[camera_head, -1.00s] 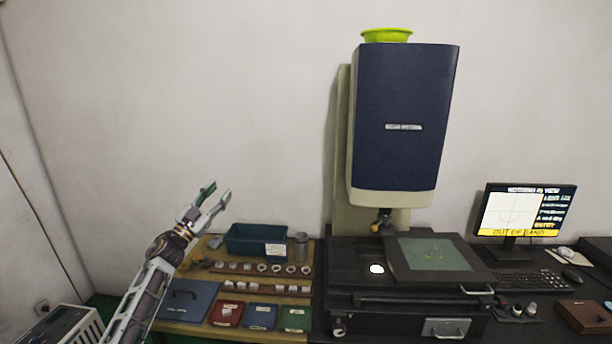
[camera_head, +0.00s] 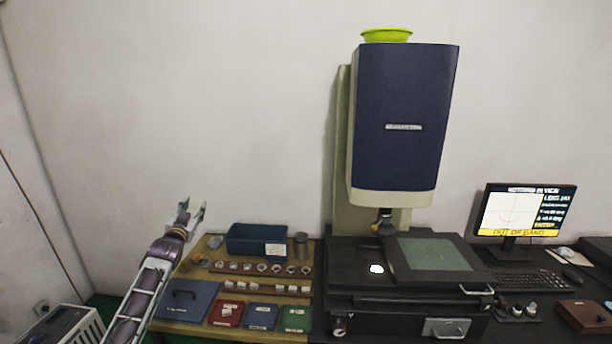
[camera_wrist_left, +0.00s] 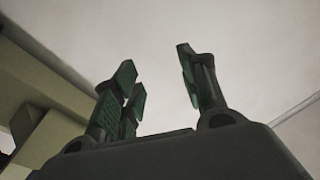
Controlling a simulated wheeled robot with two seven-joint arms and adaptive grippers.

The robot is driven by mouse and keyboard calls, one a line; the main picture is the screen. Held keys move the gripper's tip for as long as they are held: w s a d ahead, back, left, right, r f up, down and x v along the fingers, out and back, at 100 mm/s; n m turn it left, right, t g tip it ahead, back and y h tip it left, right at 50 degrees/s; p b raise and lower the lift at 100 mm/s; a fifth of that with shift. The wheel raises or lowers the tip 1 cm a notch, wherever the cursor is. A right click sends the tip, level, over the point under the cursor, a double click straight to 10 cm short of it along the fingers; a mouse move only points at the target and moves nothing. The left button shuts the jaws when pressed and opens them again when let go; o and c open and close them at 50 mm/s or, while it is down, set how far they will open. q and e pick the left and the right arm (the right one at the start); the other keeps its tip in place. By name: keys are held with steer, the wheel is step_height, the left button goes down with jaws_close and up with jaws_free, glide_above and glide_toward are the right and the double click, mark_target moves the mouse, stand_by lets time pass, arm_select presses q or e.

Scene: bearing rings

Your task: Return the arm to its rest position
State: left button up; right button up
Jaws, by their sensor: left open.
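My left gripper (camera_head: 192,212) is at the end of the arm that comes in from the lower left in the head view. It is raised above the left end of the wooden bench (camera_head: 195,262), with its fingers pointing up. In the left wrist view its fingers (camera_wrist_left: 160,90) stand apart with nothing between them, and pale wall or ceiling shows behind. The gripper touches nothing. My right arm and gripper do not show.
A measuring machine (camera_head: 400,120) stands right, beside a monitor (camera_head: 523,212) reading "OUT OF BAND".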

arm_select(q)
steer(key=s+d+f+g, duration=0.1)
steer(key=s+f+g, duration=0.15)
steer(key=f, duration=1.15)
steer(key=s+d+f+g, duration=0.15)
steer(key=s+f, duration=0.25)
steer(key=f, duration=1)
steer(key=s+d+f+g, duration=0.1)
steer(key=s+f+g, duration=0.1)
steer(key=s+f, duration=0.5)
steer(key=s+d+f+g, duration=0.1)
steer(key=s+f, duration=0.3)
steer(key=f, duration=0.6)
steer(key=s+f+g, duration=0.2)
steer(key=s+f, duration=0.3)
steer(key=f, duration=0.4)
steer(key=s+d+f+g, duration=0.2)
steer(key=s+f, duration=0.6)
steer(key=s, duration=0.5)
steer(key=s+d+f+n+g+h, duration=0.1)
steer(key=s+d+f+g, duration=0.15)
steer(key=s+f, duration=0.8)
steer(key=s+d+f+g, duration=0.2)
steer(key=s+f, duration=0.3)
steer(key=s, duration=1)
steer(key=s+d+f+g, duration=0.2)
steer(key=s+f, duration=0.1)
steer(key=s, duration=1.3)
steer(key=shift+s+g, duration=0.2)
steer(key=shift+g, duration=0.15)
